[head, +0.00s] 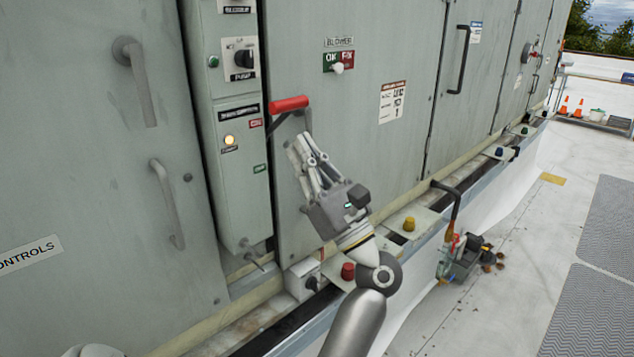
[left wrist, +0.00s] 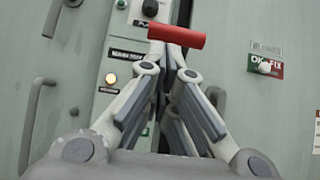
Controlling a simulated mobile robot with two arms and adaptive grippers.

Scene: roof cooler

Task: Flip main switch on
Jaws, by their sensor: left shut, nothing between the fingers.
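The main switch is a lever with a red grip (head: 288,104) on the right side of the narrow grey switch panel (head: 228,185). Its grip stands high, level with a small red label; a green label sits lower on the panel. My left gripper (head: 301,142) is shut and empty, just below and right of the red grip in the head view. In the left wrist view the red grip (left wrist: 177,37) lies just beyond the fingertips (left wrist: 167,70); I cannot tell whether they touch. A lamp (head: 229,140) beside the lever glows yellow. My right gripper is not in view.
A pump knob (head: 244,58) sits above the lever. A green-and-red blower switch (head: 338,61) is to the right. Door handles (head: 135,80) stick out at left. Coloured knobs (head: 348,271) line the ledge below. The roof floor at right has open room.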

